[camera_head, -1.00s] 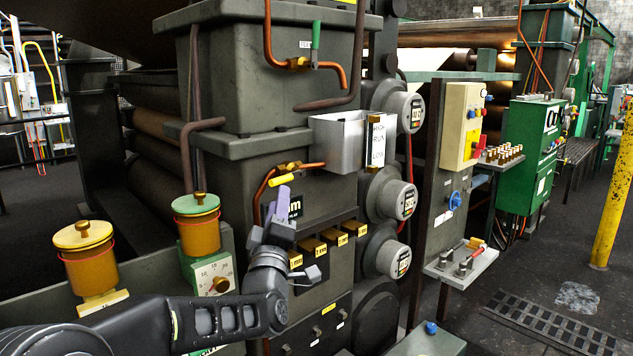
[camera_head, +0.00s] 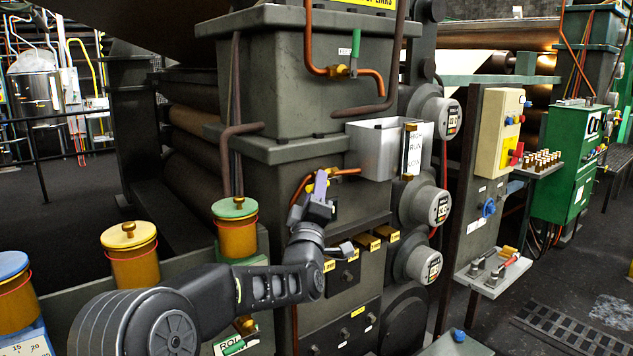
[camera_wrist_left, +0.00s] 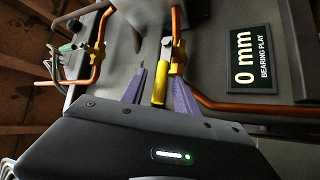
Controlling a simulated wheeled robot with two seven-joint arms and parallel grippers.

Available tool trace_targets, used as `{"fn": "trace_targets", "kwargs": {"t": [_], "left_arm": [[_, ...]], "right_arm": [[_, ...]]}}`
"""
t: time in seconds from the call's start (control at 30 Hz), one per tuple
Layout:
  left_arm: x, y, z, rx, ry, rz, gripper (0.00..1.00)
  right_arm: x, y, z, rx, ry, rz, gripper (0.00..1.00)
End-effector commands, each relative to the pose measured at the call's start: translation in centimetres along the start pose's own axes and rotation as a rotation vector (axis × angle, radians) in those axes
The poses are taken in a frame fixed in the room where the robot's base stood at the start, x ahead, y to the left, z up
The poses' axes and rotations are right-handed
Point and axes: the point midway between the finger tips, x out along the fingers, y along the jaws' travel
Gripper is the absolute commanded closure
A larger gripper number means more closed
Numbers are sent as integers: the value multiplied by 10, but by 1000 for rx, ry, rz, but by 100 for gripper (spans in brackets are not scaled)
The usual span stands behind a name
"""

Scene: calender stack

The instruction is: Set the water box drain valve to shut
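A valve with a yellow handle (camera_wrist_left: 159,84) sits on a thin copper pipe on the dark machine's side. Its brass body (camera_wrist_left: 177,58) shows in the wrist view. No label I can read names it as the water box drain valve. My left gripper (camera_head: 320,184) reaches up to it. In the wrist view the purple fingers (camera_wrist_left: 159,90) stand apart on both sides of the yellow handle, with gaps visible. In the head view the gripper hides most of the handle. A second valve, with an upright green handle (camera_head: 355,44), sits higher on another copper pipe. My right gripper is out of view.
A grey open box (camera_head: 372,150) is fixed to the right of the gripper. A row of brass-coloured blocks (camera_head: 368,242) lies below. Lidded orange pots (camera_head: 131,255) stand at the left. A "0 mm bearing play" sign (camera_wrist_left: 252,60) is beside the yellow-handled valve.

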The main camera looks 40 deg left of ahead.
Motion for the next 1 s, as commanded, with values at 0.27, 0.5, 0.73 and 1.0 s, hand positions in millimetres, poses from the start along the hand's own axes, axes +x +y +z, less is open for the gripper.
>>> {"fn": "trace_targets", "kwargs": {"t": [0.27, 0.5, 0.73, 1.0], "left_arm": [[7, -1, 0, 0, 0, -1, 63], [7, -1, 0, 0, 0, -1, 76], [7, -1, 0, 0, 0, -1, 94], [7, -1, 0, 0, 0, -1, 100]], "right_arm": [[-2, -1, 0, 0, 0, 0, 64], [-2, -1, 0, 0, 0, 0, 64], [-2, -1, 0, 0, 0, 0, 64], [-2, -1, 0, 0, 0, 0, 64]]}}
